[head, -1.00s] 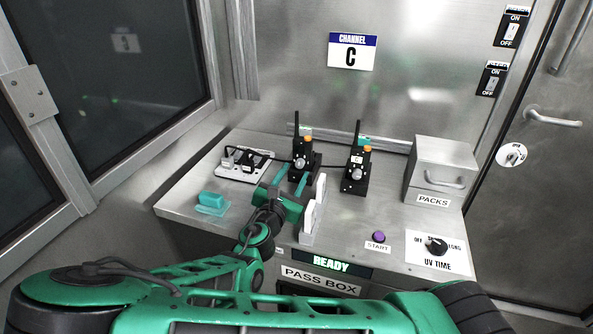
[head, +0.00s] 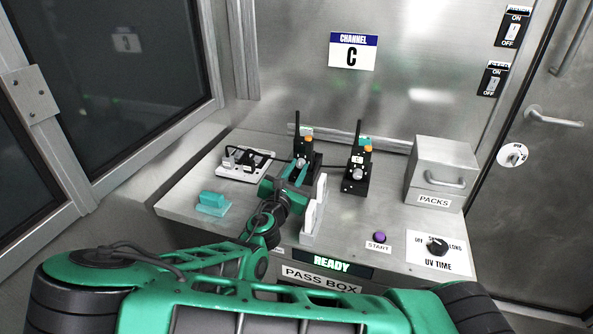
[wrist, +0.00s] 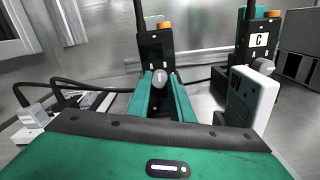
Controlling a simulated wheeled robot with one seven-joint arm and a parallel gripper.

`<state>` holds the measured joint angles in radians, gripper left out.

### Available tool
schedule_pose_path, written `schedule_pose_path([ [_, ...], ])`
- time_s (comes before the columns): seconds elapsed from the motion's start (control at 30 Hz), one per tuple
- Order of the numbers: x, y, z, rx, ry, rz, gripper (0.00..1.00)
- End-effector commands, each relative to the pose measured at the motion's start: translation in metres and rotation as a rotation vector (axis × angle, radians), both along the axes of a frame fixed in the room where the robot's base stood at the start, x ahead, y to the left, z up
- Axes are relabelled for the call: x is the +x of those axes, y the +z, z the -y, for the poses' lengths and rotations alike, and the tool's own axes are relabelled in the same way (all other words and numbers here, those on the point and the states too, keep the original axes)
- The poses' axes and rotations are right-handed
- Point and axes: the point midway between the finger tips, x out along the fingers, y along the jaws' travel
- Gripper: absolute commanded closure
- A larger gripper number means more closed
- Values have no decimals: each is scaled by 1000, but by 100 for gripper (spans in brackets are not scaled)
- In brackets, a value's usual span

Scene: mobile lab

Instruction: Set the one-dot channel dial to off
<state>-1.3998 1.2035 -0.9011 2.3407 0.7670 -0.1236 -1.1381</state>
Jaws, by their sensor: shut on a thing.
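Two black two-way radios with antennas and orange caps stand upright on the steel counter. The left radio (head: 309,147) has a round grey dial (wrist: 160,77) on its front. My gripper (wrist: 162,80) is shut on this dial, with one green finger on each side of it. In the head view my gripper (head: 299,166) reaches the left radio's front. The right radio (head: 356,172) has its own grey dial and a white label that reads C in the wrist view (wrist: 261,40). I cannot make out dots on either radio or the held dial's setting.
A white upright panel (head: 315,205) stands just right of my gripper. A teal block (head: 212,201) and a white tray with cables (head: 243,165) lie to the left. The PACKS drawer box (head: 437,165), purple START button (head: 380,237) and UV TIME dial (head: 437,245) are on the right.

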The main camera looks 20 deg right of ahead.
Motion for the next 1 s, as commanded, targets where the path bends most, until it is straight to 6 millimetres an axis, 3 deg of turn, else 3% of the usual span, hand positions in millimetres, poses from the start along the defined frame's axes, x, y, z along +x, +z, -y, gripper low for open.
schedule_pose_path([
  [0.37, 1, 0, 0, -123, 0, -91, 100],
  [1.0, 2, 0, -1, -604, 1, -440, 100],
])
